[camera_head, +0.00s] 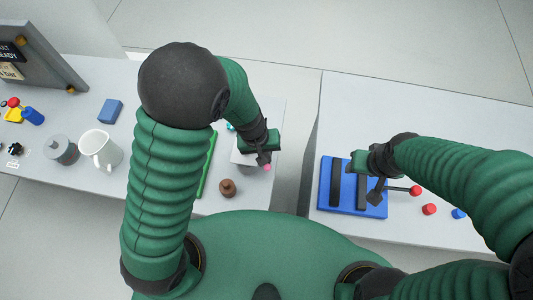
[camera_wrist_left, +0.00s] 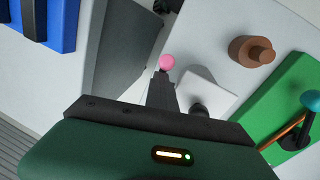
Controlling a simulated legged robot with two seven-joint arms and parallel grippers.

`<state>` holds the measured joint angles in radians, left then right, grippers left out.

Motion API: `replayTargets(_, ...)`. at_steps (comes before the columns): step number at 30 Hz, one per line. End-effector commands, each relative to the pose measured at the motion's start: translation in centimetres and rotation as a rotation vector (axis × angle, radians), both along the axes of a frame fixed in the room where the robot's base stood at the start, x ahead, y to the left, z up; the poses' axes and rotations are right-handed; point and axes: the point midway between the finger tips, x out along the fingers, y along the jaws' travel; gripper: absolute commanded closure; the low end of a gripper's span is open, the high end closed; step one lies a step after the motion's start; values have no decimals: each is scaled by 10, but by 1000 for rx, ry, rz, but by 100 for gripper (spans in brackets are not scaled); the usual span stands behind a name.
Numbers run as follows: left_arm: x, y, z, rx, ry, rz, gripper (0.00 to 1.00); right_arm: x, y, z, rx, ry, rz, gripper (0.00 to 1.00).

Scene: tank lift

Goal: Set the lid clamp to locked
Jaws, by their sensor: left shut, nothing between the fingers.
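My left gripper (camera_head: 264,158) is shut and empty over the right end of the left table. In the left wrist view its fingertips (camera_wrist_left: 163,78) are right by a pink ball (camera_wrist_left: 168,61), which also shows in the head view (camera_head: 267,167); I cannot tell whether they touch. A white block (camera_wrist_left: 208,88) with a dark round post (camera_wrist_left: 200,109) sits beside the ball, partly hidden by my gripper. No label marks the lid clamp, so I cannot tell its setting. My right gripper (camera_head: 376,188) is over a blue slotted base (camera_head: 350,211), near a red-knobbed lever (camera_head: 415,190); its jaws are unclear.
A brown knob (camera_head: 228,187) and a green board (camera_wrist_left: 266,122) with a teal-knobbed lever (camera_wrist_left: 312,100) are close by. A white mug (camera_head: 100,149), grey pot (camera_head: 61,149) and blue block (camera_head: 111,111) stand farther left. A gap separates the tables.

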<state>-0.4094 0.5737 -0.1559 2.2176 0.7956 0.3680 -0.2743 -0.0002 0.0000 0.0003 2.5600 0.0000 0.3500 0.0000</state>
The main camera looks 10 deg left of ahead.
Motion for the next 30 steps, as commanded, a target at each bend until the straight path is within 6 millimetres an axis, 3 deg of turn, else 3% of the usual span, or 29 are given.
replayTargets(17,0,1,0,-1,0,0,100,0,0,0,0,0,-1,52)
replayTargets(24,0,0,0,0,0,-1,70,0,0,0,0,0,0,52)
replayTargets(30,0,0,0,0,0,-1,70,0,0,0,0,0,0,52)
